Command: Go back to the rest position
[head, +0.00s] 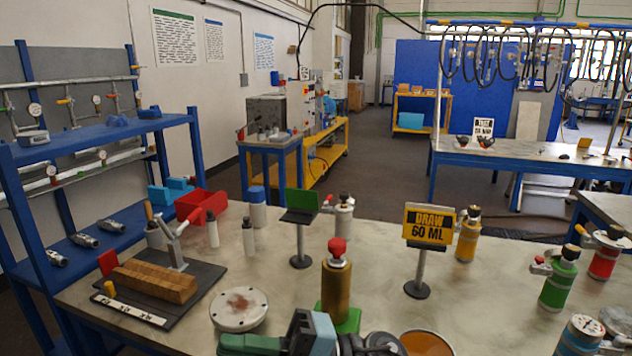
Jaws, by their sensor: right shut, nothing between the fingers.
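My right gripper (240,344) shows at the bottom edge, left of centre, with green fingers pointing left. It is shut and empty, close to the near side of the table (400,290). Its wrist part is grey and teal, cut off by the frame's lower edge. My left gripper is not in view. A gold-brown vessel with a red cap (337,283) stands upright on a green base just behind my right gripper. A round pale flange plate (239,309) lies behind the fingers.
A sign reading "DRAW 60 ML" (430,225) stands mid-table. Yellow (468,238), green (558,282) and red (604,262) vessels stand to the right. An orange disc (427,344) is at the front. A board with wooden blocks (160,280) lies left, beside a blue rack (100,135).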

